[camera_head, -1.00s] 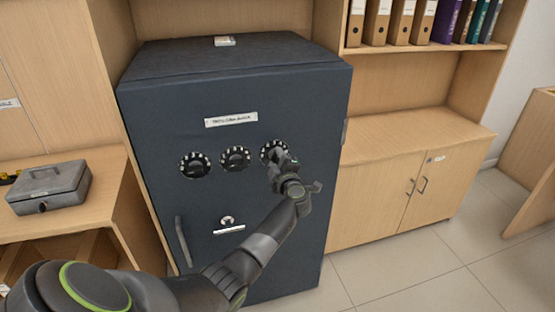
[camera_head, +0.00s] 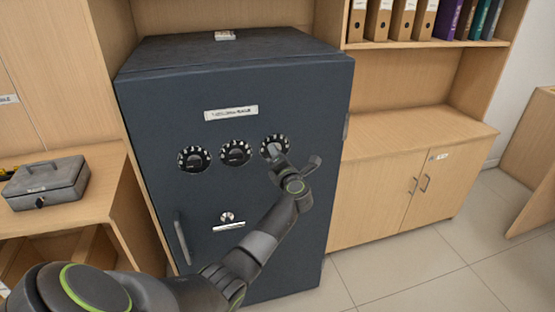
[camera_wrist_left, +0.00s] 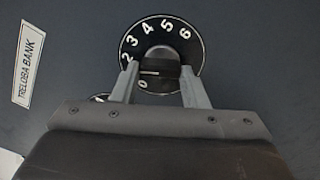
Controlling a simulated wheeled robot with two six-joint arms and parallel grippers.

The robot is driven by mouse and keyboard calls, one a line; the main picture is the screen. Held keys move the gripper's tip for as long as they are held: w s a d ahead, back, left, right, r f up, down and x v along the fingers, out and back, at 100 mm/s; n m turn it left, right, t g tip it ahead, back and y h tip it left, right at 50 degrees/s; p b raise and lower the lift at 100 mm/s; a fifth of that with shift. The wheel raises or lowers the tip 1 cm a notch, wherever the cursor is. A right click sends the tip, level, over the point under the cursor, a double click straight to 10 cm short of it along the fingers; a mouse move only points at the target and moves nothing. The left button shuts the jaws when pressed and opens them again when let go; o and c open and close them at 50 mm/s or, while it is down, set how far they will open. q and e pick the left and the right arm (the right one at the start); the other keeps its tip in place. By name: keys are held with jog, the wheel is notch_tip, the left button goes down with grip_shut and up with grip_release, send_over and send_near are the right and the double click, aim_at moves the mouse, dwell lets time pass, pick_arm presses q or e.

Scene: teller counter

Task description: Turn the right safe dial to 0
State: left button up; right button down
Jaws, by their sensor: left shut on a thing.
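The right safe dial (camera_head: 273,141) is the rightmost of three round black dials on the dark safe door. In the left wrist view its black number ring (camera_wrist_left: 153,31) shows white digits from 2 to 6 along the left and top, and a 0 low at the left. My left gripper (camera_wrist_left: 157,75) is shut on the dial's centre knob (camera_wrist_left: 157,56), with one finger on each side. A short pale line marks the knob. The fingers and gripper body hide the lower part of the ring. My right gripper is not in view.
The middle dial (camera_head: 236,152) and left dial (camera_head: 194,158) sit beside it. Below are a keyhole (camera_head: 227,217) and a vertical handle (camera_head: 182,240). A grey cash box (camera_head: 46,183) is on the left shelf. A low wooden cabinet (camera_head: 415,190) stands right of the safe.

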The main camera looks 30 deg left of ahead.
pick_arm(q)
jog(key=shift+f+n+b, duration=0.2)
jog(key=shift+n+b, duration=1.65)
jog(key=shift+n, duration=0.95)
jog(key=shift+f+n+b, duration=0.2)
jog(key=shift+n+b, duration=1.6)
jog(key=shift+n, duration=1)
jog(key=shift+d, duration=0.1)
jog(key=o, duration=1)
jog(key=shift+r, duration=0.15)
